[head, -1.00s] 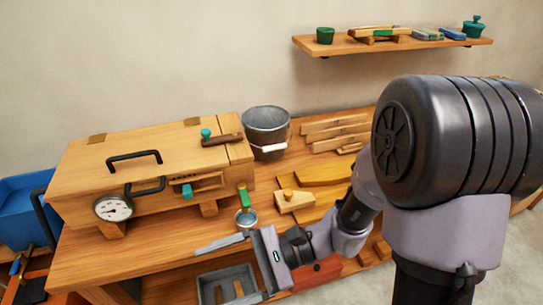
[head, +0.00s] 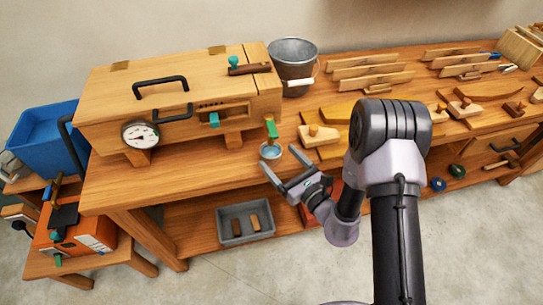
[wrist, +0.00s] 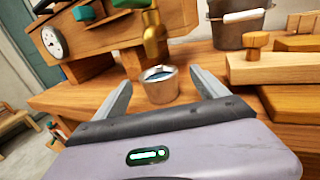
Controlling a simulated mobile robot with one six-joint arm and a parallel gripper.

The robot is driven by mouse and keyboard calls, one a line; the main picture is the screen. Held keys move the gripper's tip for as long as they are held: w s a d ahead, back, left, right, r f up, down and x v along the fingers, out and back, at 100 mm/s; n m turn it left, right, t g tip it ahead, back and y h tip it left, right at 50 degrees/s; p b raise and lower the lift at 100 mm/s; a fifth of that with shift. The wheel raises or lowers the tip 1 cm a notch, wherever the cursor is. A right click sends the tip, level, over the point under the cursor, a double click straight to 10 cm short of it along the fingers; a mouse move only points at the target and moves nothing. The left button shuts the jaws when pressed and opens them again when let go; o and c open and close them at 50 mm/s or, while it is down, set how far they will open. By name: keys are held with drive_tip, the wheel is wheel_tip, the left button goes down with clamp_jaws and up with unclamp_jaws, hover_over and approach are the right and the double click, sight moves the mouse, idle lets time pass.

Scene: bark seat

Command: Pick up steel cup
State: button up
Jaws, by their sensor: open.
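The steel cup (head: 271,151) is a small metal cup standing upright on the wooden workbench, below a brass spout with a green handle (head: 271,127) on the wooden box. In the wrist view the steel cup (wrist: 160,84) shows bluish contents that look like liquid. My gripper (head: 284,160) is open at the front edge of the bench, just in front of the cup. In the wrist view my gripper (wrist: 163,86) has its two grey fingers apart, with the cup between their tips. I cannot tell whether either finger touches it.
The wooden box (head: 175,95) with a gauge stands behind and left of the cup. A metal bucket (head: 294,65) stands behind it. Wooden hand tools (head: 318,135) lie to the right. A grey tray (head: 245,222) sits on the lower shelf.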

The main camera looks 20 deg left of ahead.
sight(271, 151)
drive_tip(key=b+x, duration=0.1)
drive_tip(key=x, duration=0.3)
drive_tip(key=shift+w+a, duration=0.1)
drive_tip(key=shift+a, duration=0.3)
drive_tip(key=c, duration=1.7)
drive_tip(key=shift+r+p, duration=0.4)
drive_tip(key=shift+r, duration=0.15)
drive_tip(key=v, duration=0.9)
drive_tip(key=p+v, duration=0.1)
drive_tip(key=v, duration=0.8)
drive_tip(key=shift+r, duration=0.25)
drive_tip(key=shift+d, duration=0.1)
